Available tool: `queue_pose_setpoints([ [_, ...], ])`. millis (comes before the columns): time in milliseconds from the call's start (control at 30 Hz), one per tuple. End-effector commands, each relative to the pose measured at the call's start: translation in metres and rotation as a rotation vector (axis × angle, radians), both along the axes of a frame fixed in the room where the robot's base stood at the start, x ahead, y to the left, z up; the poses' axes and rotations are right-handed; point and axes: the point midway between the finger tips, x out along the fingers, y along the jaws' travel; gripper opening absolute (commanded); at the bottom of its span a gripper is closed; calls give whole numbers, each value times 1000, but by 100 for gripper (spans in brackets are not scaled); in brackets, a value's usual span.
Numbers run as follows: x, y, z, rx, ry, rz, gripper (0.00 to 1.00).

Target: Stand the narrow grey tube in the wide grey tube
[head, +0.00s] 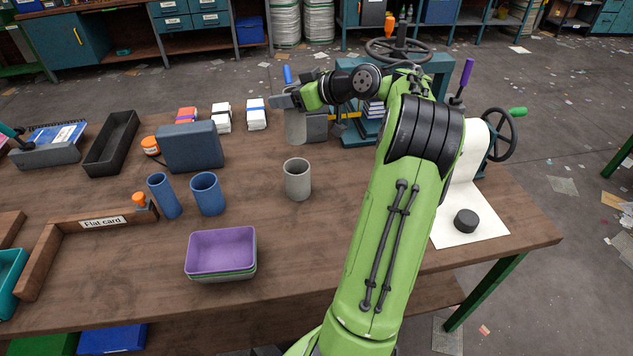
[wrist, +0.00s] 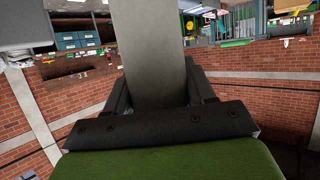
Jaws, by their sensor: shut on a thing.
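The narrow grey tube (head: 296,128) is held in my gripper (head: 288,101), roughly upright, beyond the wide tube in the head view. I cannot tell whether its lower end touches the table. In the wrist view the narrow tube (wrist: 155,55) runs up the picture from between the jaws of my gripper (wrist: 158,92), which is shut on it. The wide grey tube (head: 297,182) stands upright on the table, open end up, apart from the narrow one. Its inside is only partly visible.
Two blue tubes (head: 207,194) (head: 164,196) stand left of the wide tube. A purple tray (head: 222,251) lies nearer, and a dark blue box (head: 191,147) stands behind. A teal press (head: 432,75) is to the right. The table right around the wide tube is clear.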

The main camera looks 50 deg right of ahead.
Motion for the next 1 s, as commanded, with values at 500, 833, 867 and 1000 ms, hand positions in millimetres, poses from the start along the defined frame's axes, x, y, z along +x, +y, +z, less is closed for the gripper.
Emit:
queue_pose_setpoints([
  [500,1,0,-122,4,2,-3,11],
  [833,1,1,-180,3,2,-2,11],
  [867,1,1,-181,2,0,-3,11],
  [1000,1,1,-179,1,0,-3,11],
])
